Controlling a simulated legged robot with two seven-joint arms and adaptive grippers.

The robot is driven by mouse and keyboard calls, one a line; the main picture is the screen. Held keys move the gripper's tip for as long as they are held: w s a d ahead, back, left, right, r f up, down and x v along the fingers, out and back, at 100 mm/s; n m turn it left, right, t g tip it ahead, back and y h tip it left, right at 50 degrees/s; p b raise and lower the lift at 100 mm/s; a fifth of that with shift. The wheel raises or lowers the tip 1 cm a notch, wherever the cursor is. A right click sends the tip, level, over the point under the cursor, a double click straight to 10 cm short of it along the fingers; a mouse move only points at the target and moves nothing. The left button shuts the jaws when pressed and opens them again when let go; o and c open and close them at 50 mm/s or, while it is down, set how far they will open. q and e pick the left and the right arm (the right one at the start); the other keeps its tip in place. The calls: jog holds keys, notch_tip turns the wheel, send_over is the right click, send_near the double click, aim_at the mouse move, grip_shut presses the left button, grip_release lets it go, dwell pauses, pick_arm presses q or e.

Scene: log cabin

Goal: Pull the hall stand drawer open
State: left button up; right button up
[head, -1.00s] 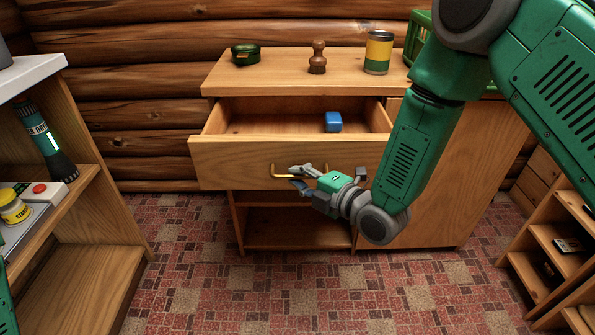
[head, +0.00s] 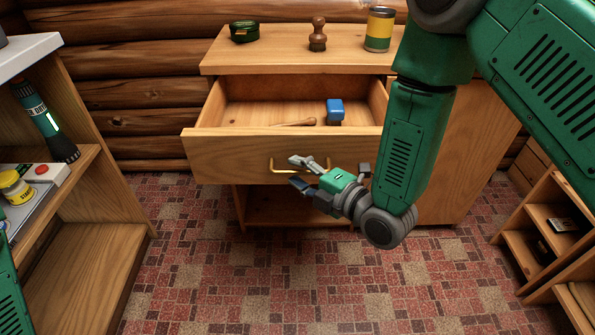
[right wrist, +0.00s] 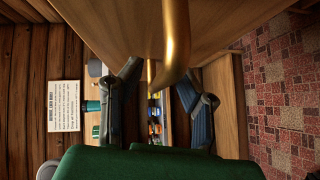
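The hall stand (head: 300,63) is a wooden cabinet against the log wall. Its drawer (head: 225,158) stands well out from the body, with its inside showing. A brass handle (head: 274,165) is on the drawer front; it also shows in the right wrist view (right wrist: 176,40). My right gripper (head: 298,174) is at the handle, its fingers spread apart. In the right wrist view the handle comes down between the fingers (right wrist: 158,100); I cannot tell whether they touch it. My left gripper is out of view.
In the drawer are a blue block (head: 335,108) and a thin wooden item (head: 296,122). A green tin (head: 244,32), a wooden stamp (head: 317,35) and a yellow-green can (head: 379,30) stand on top. Shelves flank left (head: 90,195) and right (head: 545,235). Patterned floor (head: 240,285) is clear.

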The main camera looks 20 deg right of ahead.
jog(key=v, duration=1.1)
jog(key=shift+s+d, duration=0.2)
jog(key=shift+s, duration=0.2)
jog(key=s+d+f+m+g+h+p, duration=0.45)
jog(key=s+f+m+g+p, duration=0.2)
jog(key=f+m, duration=0.35)
jog(key=s+d+f+m+g+h+p, duration=0.1)
jog(key=s+m+g+h, duration=0.1)
jog(key=s+m, duration=0.3)
jog(key=s+d+f+m+g+h+p, duration=0.1)
jog(key=s+d+m+g, duration=0.1)
jog(key=s+m+g, duration=0.3)
jog(key=s+m, duration=0.1)
jog(key=s, duration=0.2)
jog(key=shift+s+f+m+h+p, duration=0.15)
jog(key=shift+s+m+h+p, duration=0.15)
jog(key=shift+s+h+p, duration=0.05)
